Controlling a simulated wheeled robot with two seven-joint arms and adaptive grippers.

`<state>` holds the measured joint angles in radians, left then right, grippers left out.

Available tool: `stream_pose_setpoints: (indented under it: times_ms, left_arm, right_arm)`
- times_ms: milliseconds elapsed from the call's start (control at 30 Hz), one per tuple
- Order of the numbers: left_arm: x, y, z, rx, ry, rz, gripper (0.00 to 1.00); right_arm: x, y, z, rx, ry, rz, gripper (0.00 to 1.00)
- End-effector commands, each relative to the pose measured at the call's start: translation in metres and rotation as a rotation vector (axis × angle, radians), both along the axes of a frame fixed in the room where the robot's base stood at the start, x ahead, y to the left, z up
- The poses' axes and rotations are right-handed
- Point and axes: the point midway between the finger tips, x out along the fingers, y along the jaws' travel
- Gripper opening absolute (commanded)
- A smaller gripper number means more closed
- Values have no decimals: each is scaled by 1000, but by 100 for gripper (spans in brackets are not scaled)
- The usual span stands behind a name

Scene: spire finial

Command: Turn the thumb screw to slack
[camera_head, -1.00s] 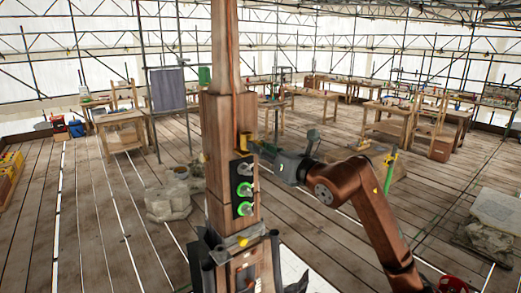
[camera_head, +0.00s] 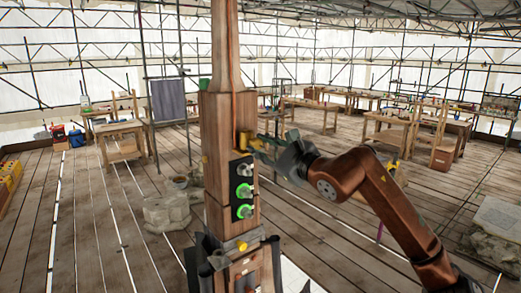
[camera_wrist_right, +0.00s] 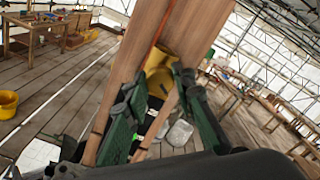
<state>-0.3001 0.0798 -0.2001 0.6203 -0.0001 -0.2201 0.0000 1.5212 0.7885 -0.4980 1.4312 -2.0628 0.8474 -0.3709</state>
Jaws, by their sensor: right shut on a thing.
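The wooden spire post (camera_head: 216,150) stands upright in the middle of the head view. A yellow fitting (camera_head: 243,140), which looks like the thumb screw, sits on its right side above a black panel. It also shows in the right wrist view (camera_wrist_right: 160,72). My right gripper (camera_head: 262,146) reaches in from the right and is shut on this yellow fitting. In the right wrist view its two green fingers (camera_wrist_right: 158,112) lie on either side of it. The finger contact is partly hidden. My left gripper is not in view.
The black panel (camera_head: 243,187) carries several round fittings, two with green rings. A yellow knob (camera_head: 242,246) sits lower on the post. A stone block (camera_head: 166,213) lies on the floor to the left. Workbenches (camera_head: 390,130) stand well behind. The plank floor between is largely clear.

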Motion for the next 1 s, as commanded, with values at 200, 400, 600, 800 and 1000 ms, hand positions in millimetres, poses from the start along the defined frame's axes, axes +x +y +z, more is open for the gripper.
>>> stream_pose_setpoints:
  times_ms: [200, 400, 600, 800, 1000]
  left_arm:
    - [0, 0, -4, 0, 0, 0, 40]
    - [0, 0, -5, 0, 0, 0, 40]
    - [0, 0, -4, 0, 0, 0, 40]
    - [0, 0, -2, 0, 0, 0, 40]
    - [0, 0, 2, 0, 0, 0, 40]
  right_arm:
    - [0, -1, 1, -166, -123, -2, 0]
    - [0, -1, 1, -320, -233, -2, 0]
    - [0, -1, 1, -474, -345, -1, 0]
    - [0, -1, 1, -627, -457, -1, 0]
    - [0, 0, 1, -781, -568, -1, 0]
